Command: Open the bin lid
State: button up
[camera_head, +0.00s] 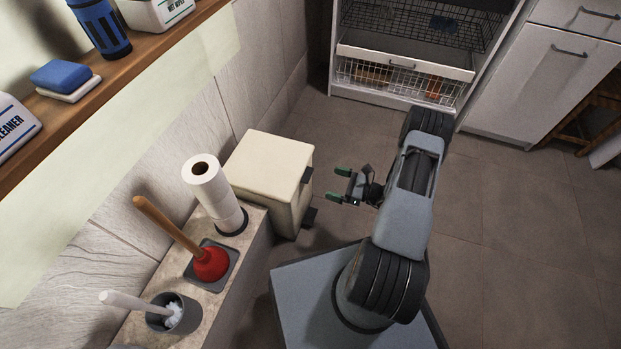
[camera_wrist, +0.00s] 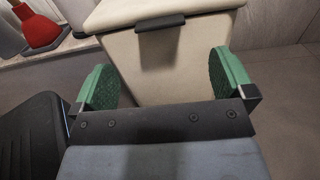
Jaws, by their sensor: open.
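The cream bin (camera_head: 268,200) stands on the floor beside the ledge, with its flat lid (camera_head: 268,158) shut. My gripper (camera_head: 339,184) is open and empty, in front of the bin and apart from the handle. Its green fingertips (camera_wrist: 162,80) show on both sides of the bin's front in the wrist view.
The ledge at left holds a paper roll (camera_head: 207,184), a red plunger (camera_head: 211,263) and a toilet brush in a grey holder (camera_head: 174,315). A wooden shelf (camera_head: 120,75) runs above. A white cabinet with wire baskets (camera_head: 400,80) stands at the back.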

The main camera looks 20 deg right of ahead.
jog(key=b+x, duration=0.2)
jog(key=x, duration=0.7)
